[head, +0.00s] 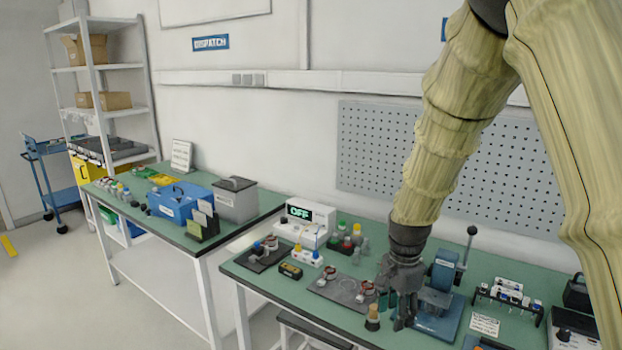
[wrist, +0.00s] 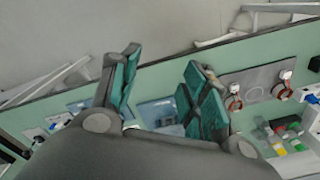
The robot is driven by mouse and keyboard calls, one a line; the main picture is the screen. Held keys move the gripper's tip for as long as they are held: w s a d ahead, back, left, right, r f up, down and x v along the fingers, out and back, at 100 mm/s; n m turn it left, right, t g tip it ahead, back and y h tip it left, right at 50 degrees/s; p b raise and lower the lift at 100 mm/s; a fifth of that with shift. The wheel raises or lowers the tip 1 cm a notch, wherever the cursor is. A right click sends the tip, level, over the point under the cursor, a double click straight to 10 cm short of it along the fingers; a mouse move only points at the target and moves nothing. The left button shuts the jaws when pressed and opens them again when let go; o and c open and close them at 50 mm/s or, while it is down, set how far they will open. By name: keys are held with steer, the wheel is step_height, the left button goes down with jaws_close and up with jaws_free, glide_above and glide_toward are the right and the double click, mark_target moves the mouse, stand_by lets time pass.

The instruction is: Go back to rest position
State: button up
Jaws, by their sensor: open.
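My gripper (head: 394,307) hangs from my sleeved arm over the right bench in the head view, pointing down just left of the blue press (head: 437,313). In the wrist view my gripper (wrist: 160,90) shows its two teal-padded fingers spread apart with nothing between them. A grey mat (head: 335,287) with red-ringed parts (head: 363,291) lies left of the gripper in the head view. The mat (wrist: 256,79) also shows in the wrist view, right of the fingers. The gripper hides part of the bench and the press.
A test unit reading OFF (head: 305,220) stands at the back of the right bench (head: 255,283). A rack of small parts (head: 508,296) is right of the press. A blue toolbox (head: 183,203) stands on the left bench. A grey pegboard (head: 375,150) hangs on the wall behind my arm.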

steer(key=s+d+f+n, duration=0.15)
steer(key=s+f, duration=0.25)
steer(key=f, duration=0.4)
steer(key=s+d+f+n, duration=0.1)
steer(key=s+f+n, duration=0.3)
steer(key=f, duration=0.5)
steer(key=s+d+f+n, duration=0.1)
steer(key=s+f, duration=0.4)
steer(key=f, duration=0.3)
steer(key=s+f+n, duration=0.3)
steer(key=s+f, duration=0.3)
steer(key=s, duration=0.5)
steer(key=s+f+n, duration=0.3)
steer(key=s+f, duration=0.4)
steer(key=s, duration=0.4)
steer(key=shift+s, duration=0.25)
steer(key=shift+n, duration=0.25)
